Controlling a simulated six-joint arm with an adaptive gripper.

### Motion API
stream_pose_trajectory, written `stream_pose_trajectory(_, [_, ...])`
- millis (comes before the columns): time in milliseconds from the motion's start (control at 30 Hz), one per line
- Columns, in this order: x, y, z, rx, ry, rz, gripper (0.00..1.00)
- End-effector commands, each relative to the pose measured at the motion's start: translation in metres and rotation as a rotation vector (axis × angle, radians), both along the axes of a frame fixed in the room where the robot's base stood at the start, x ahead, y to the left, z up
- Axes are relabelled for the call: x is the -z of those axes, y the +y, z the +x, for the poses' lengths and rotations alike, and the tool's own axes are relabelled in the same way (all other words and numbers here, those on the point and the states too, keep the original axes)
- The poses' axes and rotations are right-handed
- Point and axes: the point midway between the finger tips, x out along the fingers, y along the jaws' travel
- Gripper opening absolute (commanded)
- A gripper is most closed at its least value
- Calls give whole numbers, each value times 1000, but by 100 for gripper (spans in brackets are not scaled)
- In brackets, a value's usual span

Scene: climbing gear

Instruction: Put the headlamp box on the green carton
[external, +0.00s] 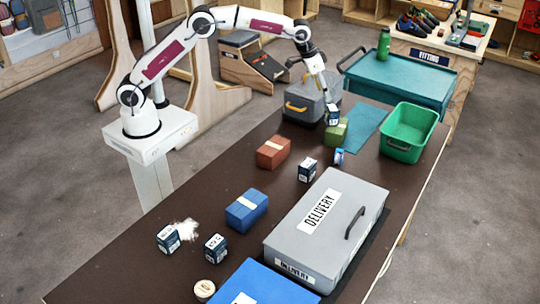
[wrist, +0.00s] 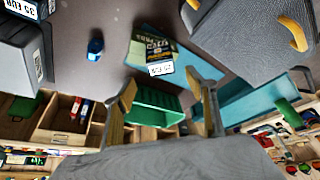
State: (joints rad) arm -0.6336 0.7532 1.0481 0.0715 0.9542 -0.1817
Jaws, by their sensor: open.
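A small dark box with a white label, which looks like the headlamp box (external: 333,112), rests on the green carton (external: 337,134) near the far end of the brown table. In the wrist view the box (wrist: 158,50) shows its printed face and a "30 EUR" label, with a strip of the green carton (wrist: 136,52) beside it. My gripper (external: 323,88) is just above the box. In the wrist view its fingers (wrist: 168,98) are spread wide, with nothing gripped between them. Whether a finger touches the box is unclear.
A grey case with a yellow handle (external: 306,103) stands close to the left. A teal mat (external: 368,120) and a green bin (external: 407,145) are to the right. Similar dark boxes (external: 307,170), a red carton (external: 272,152), a blue carton (external: 246,212) and a grey delivery case (external: 355,190) lie nearer.

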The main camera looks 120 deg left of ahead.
Motion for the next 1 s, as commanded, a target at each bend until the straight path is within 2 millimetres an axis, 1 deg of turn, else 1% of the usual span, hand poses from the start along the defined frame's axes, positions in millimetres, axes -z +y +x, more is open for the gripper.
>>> stream_pose_trajectory(167, [-11,-12,0,17,-3,2,56])
stream_pose_trajectory(267, [-22,-27,-1,35,-6,4,56])
stream_pose_trajectory(467, [-53,-72,-7,93,-12,7,56])
stream_pose_trajectory(600, [-75,-107,-16,139,-17,11,56])
stream_pose_trajectory(667, [-84,-122,-21,158,-19,12,56])
stream_pose_trajectory(867, [-108,-171,-41,222,-25,16,56])
stream_pose_trajectory(1000, [-123,-204,-59,268,-30,19,56])
